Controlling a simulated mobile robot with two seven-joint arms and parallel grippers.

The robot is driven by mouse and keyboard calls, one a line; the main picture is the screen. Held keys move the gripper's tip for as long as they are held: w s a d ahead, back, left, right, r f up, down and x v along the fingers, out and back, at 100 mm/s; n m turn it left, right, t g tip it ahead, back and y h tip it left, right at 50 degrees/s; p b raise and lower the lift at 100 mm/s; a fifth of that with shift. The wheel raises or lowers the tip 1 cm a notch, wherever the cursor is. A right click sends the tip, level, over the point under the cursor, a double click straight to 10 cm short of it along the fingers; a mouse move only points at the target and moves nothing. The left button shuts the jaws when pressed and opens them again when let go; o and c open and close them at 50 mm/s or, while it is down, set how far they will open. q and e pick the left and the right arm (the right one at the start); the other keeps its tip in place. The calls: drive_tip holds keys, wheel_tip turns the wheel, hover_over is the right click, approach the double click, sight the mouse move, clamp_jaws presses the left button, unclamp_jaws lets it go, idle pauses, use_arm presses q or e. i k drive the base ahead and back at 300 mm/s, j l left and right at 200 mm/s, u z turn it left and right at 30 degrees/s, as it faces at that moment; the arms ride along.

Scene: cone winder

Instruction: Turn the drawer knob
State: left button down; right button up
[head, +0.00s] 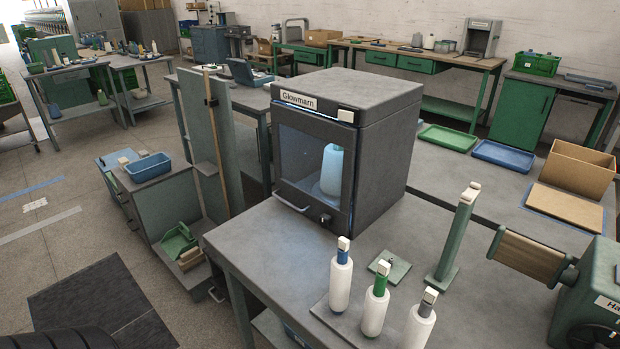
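A dark grey box-shaped unit labelled Glowmarn (380,105) stands on the grey workbench. Its glass front door (312,165) looks closed, and a pale blue cone (331,172) shows behind the glass. A bar handle (290,196) sits low on the front. A small dark knob with a light face (325,218) is at the lower right of the front, near a bluish glow. I cannot tell whether this is the drawer knob. Neither of my grippers is in view.
White thread cones (340,287) stand at the bench's front, beside a green post (456,238) and a small green plate (389,268). A green machine (590,290) is at the right. A low cabinet with a blue bin (148,167) stands left of the bench.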

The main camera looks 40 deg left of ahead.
sight(324, 220)
drive_tip(key=j, duration=0.75)
drive_tip(key=k+j+z, duration=0.1)
drive_tip(key=j, duration=0.65)
drive_tip(key=k+j, duration=0.15)
drive_tip(key=j, duration=0.65)
